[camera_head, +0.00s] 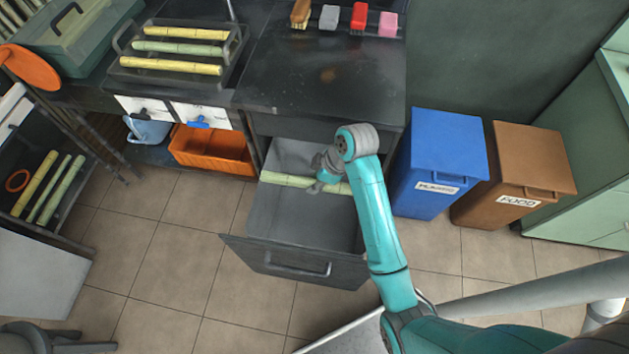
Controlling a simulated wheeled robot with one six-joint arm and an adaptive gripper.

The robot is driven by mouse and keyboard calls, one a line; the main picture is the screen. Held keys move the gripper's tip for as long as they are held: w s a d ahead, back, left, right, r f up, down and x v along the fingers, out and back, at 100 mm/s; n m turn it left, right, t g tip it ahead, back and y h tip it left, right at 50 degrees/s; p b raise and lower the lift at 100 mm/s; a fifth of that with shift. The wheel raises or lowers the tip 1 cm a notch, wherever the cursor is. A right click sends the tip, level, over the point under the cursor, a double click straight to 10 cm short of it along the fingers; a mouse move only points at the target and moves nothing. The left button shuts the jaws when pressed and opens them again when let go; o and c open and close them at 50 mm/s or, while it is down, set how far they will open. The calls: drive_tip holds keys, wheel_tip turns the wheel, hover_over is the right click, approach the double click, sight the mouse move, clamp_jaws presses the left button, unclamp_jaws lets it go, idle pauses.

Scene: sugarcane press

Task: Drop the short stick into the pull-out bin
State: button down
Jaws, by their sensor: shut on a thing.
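The short stick (287,179) is a pale green cane piece. It lies level across the opening of the pull-out bin, running left to right, with my gripper near its right half. My gripper (321,182) is shut on the stick; the fingertips are small and partly hidden by my wrist. The pull-out bin (297,233) is a grey drawer-like box, pulled out from under the dark counter, with a handle on its front. Its visible inside looks empty. I cannot tell exactly how high the stick is over the bin.
A blue bin (438,160) and a brown FOOD bin (515,170) stand right of the pull-out bin. An orange crate (212,150) is at its left, under the counter (320,90). A tray (140,72) on the counter holds several sticks. Tiled floor lies in front.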

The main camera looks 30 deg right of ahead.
drive_tip(key=shift+f, duration=2.8)
drive_tip(key=c, duration=0.7)
unclamp_jaws()
drive_tip(key=v, duration=1.2)
